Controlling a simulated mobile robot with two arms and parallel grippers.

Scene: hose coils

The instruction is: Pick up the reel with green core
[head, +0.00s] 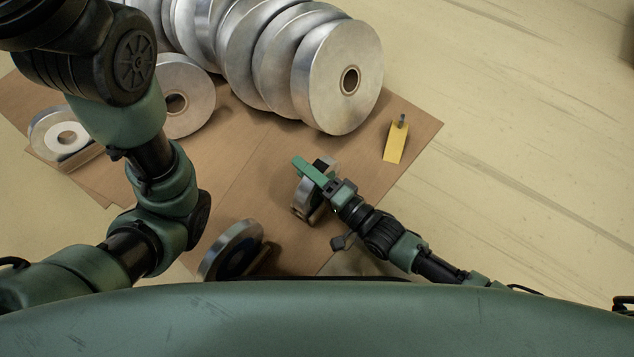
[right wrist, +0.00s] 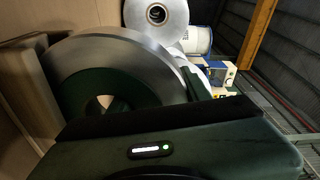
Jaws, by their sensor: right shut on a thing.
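My right gripper (head: 314,172) is shut on a small silver reel (head: 303,200) that stands on its edge on the brown board. In the right wrist view the same reel (right wrist: 150,65) fills the left and middle, close in front of the gripper, and its core (right wrist: 75,93) looks dark green around a pale centre hole. The gripper's body hides the reel's lower part there. My left arm comes in from the left, and its gripper is out of the picture.
Another small reel (head: 231,245) with a dark bluish core stands at the near edge. A white-cored reel (head: 45,127) is at the left. Several large silver reels (head: 325,80) stand in a row at the back. A yellow block (head: 395,143) lies right. Bare floor is right.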

